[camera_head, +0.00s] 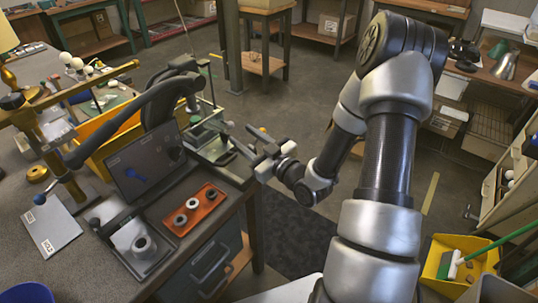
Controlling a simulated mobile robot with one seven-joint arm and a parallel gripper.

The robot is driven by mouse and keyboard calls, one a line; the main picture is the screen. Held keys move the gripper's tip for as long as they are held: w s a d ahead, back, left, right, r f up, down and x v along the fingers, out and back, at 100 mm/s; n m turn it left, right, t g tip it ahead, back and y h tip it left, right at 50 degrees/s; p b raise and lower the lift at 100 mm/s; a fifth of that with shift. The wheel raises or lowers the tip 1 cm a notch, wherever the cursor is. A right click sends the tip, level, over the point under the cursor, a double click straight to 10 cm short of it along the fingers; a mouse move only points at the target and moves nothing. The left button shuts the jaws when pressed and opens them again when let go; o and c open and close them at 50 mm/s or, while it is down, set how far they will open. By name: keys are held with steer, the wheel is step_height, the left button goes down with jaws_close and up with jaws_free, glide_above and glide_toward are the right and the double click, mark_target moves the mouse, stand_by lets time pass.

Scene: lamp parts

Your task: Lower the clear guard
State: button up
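My gripper (243,136) is at the right edge of the bench, beside a small grey-green machine (211,146) with a pale base. Its two fingers point left towards the machine and look spread apart, with nothing clearly held. A clear guard is hard to make out; thin edges and a slim upright show around the top of the machine, but I cannot tell its exact outline or its angle. I cannot tell whether my fingers touch any part of it.
A dark jointed lamp arm (150,104) and a yellow bin (105,140) stand behind.

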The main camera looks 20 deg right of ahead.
steer(key=v, duration=1.2)
steer(key=shift+s, duration=0.1)
